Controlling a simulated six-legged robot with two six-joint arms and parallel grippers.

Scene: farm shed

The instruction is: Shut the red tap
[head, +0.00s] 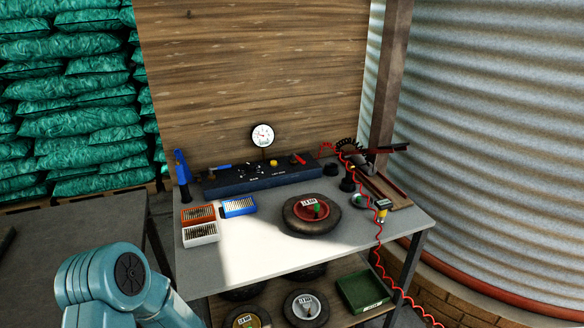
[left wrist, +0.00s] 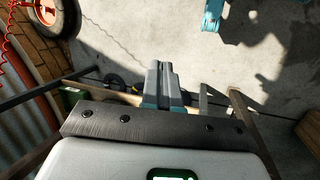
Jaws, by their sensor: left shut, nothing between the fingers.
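The red tap (head: 298,159) is a small red lever at the right end of the dark blue manifold box (head: 262,179), at the back of the grey workbench. Its exact angle is too small to tell. A blue lever (head: 220,167) sits at the box's left end. My left arm shows at the lower left of the head view, short of the bench, with its gripper out of that view. In the left wrist view my left gripper (left wrist: 160,70) is shut and empty, above the concrete floor. The tap does not show there. My right gripper is in neither view.
A round gauge (head: 263,135) and a yellow knob (head: 273,163) are at the box. A wheel (head: 331,222), colored boxes (head: 239,206), a blue upright tool (head: 182,168) and a coiled red hose (head: 372,205) are on the bench. The bench's front left is clear.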

